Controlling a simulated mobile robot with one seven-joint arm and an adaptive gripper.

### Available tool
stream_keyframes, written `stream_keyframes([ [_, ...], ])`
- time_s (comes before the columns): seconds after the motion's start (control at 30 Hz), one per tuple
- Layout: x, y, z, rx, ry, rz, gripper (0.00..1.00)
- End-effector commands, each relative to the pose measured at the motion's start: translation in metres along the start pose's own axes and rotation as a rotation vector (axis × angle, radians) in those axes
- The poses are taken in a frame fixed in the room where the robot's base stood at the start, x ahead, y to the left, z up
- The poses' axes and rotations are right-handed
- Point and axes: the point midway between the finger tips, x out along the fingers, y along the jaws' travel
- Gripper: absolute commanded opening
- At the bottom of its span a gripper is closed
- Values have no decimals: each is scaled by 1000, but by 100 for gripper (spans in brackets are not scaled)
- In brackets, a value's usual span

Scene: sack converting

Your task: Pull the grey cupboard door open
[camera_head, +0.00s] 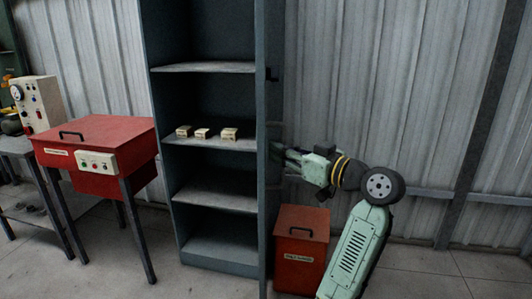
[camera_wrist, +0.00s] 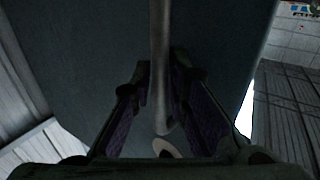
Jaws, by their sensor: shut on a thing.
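The grey cupboard (camera_head: 215,255) stands in the middle of the head view with its front open and its shelves showing. Its grey door (camera_head: 262,200) stands swung out towards the camera and shows almost edge-on. In the wrist view the door's flat face (camera_wrist: 95,45) fills most of the picture. A pale upright bar handle (camera_wrist: 159,50) on it runs between the two fingers. My gripper (camera_wrist: 160,88) is shut on this handle. In the head view my gripper (camera_head: 279,153) is at the right side of the door, its fingertips partly hidden.
Several small boxes (camera_head: 201,133) sit on a middle shelf. A red bin (camera_head: 301,247) stands on the floor right of the door, below my arm. A red machine (camera_head: 98,140) on dark legs stands to the left. Floor at the lower right is clear.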

Motion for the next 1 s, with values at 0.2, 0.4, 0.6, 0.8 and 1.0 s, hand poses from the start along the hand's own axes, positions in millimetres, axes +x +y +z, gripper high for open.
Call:
stream_keyframes([
  [0.2,-12,16,0,0,1,3,0],
  [0.4,-14,18,0,0,1,2,0],
  [0.6,-14,18,0,0,1,2,0],
  [0.8,-14,18,0,0,1,2,25],
  [1.0,-14,18,0,0,1,2,32],
])
